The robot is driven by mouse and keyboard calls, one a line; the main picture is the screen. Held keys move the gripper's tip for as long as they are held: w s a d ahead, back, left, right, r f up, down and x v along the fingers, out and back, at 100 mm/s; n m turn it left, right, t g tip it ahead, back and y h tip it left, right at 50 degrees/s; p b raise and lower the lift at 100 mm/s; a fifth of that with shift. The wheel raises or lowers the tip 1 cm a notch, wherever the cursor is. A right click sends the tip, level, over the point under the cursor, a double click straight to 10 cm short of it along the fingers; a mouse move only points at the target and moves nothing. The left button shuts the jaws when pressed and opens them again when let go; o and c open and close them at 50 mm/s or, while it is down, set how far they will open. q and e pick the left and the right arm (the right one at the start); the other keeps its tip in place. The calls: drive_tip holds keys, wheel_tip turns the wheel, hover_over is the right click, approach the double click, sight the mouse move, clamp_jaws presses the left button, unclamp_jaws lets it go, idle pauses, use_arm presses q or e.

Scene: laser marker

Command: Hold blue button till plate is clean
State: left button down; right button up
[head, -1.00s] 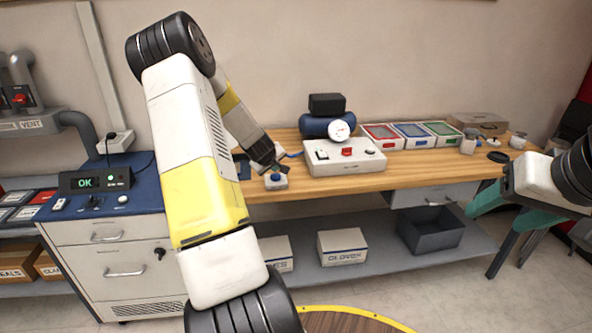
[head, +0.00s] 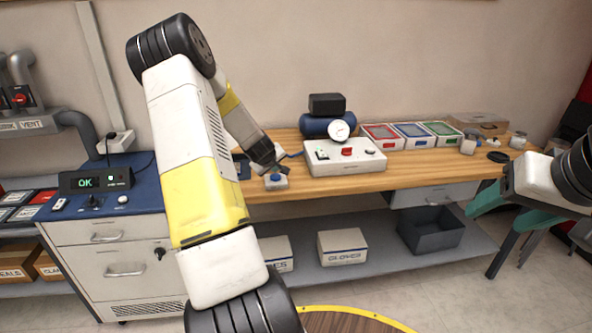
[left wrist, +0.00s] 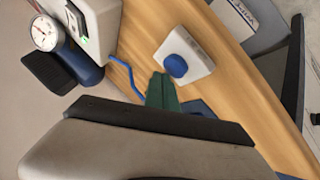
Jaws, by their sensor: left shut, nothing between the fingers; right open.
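The blue button (head: 276,177) sits on a small white box (head: 277,185) near the front edge of the wooden bench. My left gripper (head: 279,168) is shut and empty, just above and behind the button. In the left wrist view its green fingertips (left wrist: 161,82) lie close beside the blue button (left wrist: 176,66); I cannot tell whether they touch it. My right gripper (head: 512,218) is open and empty at the right, in front of the bench. I cannot make out a plate clearly in either view.
A white console (head: 344,168) with a red button and gauge (head: 340,131) stands right of the button box. Red, blue and green trays (head: 412,136) stand further right. A blue-topped cabinet (head: 140,203) with an OK display (head: 95,181) is at left.

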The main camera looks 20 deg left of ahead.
sight(275, 177)
use_arm(q)
drive_tip(key=shift+f, duration=0.25)
drive_tip(key=shift+f, duration=0.55)
idle(1.7)
drive_tip(key=shift+r, duration=0.1)
idle(0.6)
drive_tip(key=shift+r, duration=0.85)
drive_tip(key=shift+r, duration=0.1)
drive_tip(key=shift+r, duration=2.45)
drive_tip(key=shift+d, duration=0.1)
